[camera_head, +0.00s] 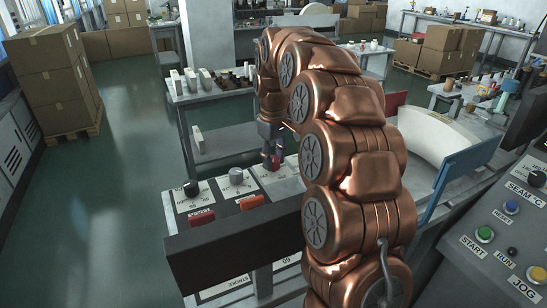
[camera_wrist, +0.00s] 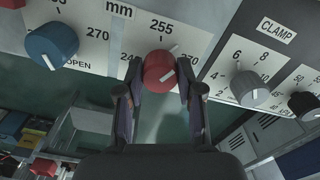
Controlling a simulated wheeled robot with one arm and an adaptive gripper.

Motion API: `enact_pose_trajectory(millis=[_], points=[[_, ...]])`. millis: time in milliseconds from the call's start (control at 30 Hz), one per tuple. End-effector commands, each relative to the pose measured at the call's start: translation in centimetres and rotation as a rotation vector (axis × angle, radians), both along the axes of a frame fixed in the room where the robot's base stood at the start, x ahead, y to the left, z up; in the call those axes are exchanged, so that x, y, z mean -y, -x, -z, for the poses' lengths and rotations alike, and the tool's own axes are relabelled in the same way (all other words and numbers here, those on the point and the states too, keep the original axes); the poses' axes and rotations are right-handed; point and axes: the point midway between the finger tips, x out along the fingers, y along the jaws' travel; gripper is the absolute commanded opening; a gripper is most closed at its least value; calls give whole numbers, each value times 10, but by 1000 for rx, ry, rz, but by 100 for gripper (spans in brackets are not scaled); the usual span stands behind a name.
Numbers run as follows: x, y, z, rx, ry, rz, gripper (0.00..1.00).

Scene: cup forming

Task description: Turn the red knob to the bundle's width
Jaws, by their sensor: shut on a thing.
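In the wrist view, the red knob (camera_wrist: 158,71) sits on a white dial plate with 255 at the top and 270 to the right. A slanted white line marks its face; I cannot read its exact value. My gripper (camera_wrist: 160,88) is shut on the red knob, one finger on each side. In the head view, my gripper (camera_head: 270,150) reaches down to the red knob (camera_head: 270,164) on the grey panel (camera_head: 215,205). I cannot tell which thing is the bundle; a pale curved piece (camera_head: 437,135) lies right of my arm, partly hidden.
Beside the red knob are a blue knob (camera_wrist: 52,44) marked OPEN, a grey knob (camera_wrist: 249,89) under CLAMP, and a black knob (camera_wrist: 306,105). A button console (camera_head: 505,235) stands at the right. Stacked boxes (camera_head: 55,80) stand at the left, beside open floor (camera_head: 105,200).

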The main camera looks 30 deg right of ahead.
Motion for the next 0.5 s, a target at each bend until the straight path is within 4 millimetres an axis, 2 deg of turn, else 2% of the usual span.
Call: enact_pose_trajectory(millis=[500], points=[[0,0,-1,-1,-1,-476,2]])
